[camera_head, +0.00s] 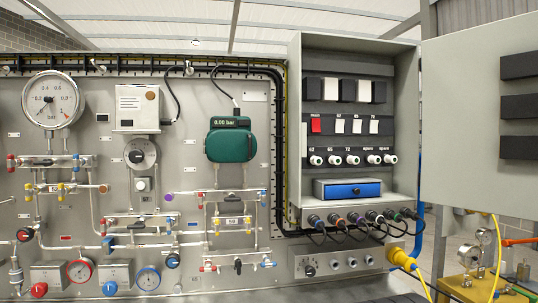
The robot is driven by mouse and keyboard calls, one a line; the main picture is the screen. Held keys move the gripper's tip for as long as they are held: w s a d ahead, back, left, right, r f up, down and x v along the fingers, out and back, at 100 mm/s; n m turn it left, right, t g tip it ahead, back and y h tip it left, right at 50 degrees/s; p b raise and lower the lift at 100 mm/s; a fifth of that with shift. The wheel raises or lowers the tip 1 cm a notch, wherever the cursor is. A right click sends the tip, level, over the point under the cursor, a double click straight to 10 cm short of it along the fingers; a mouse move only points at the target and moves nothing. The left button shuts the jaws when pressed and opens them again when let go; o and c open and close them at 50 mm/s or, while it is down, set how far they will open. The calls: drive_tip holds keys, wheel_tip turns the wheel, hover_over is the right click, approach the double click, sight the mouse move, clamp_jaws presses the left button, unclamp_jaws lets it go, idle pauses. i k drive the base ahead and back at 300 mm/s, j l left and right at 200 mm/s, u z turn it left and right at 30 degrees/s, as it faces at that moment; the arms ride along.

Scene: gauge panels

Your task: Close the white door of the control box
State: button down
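The control box (407,160) stands open on the right part of the panel. Its pale grey-white door (450,130) is swung wide open to the right, hinged at the box's right side, and runs out of the picture's right edge. Several black blocks are fixed on the door's inner face. Inside the box are black and white modules, a red switch (316,124), a row of round white fittings and a blue drawer (350,190). My gripper is not in view.
Left of the box, the panel carries a large round gauge (52,100), a green gauge (230,139), pipes and valves. Cables and connectors (350,218) stick out below the box. A yellow plug (401,259) and yellow equipment (470,287) stand below the door.

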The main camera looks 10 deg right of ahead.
sight(479, 149)
drive_tip(key=l+u, duration=0.15)
drive_tip(key=u, duration=0.2)
drive_tip(key=l+u, duration=0.15)
drive_tip(key=u, duration=0.2)
drive_tip(key=k+l+u, duration=0.15)
drive_tip(key=l, duration=0.25)
drive_tip(key=k+l+u, duration=0.15)
drive_tip(key=l, duration=0.25)
drive_tip(key=l+u, duration=0.2)
drive_tip(key=l, duration=0.2)
drive_tip(key=k+l+u, duration=0.15)
drive_tip(key=k+l, duration=0.2)
drive_tip(key=l, duration=0.2)
drive_tip(key=k+l+u, duration=0.1)
drive_tip(key=l, duration=0.3)
drive_tip(key=k+l, duration=0.55)
drive_tip(key=l, duration=0.25)
drive_tip(key=k+l, duration=0.25)
drive_tip(key=l, duration=0.15)
drive_tip(key=k+l, duration=0.2)
drive_tip(key=l, duration=0.2)
drive_tip(key=k+l, duration=0.25)
drive_tip(key=l, duration=0.15)
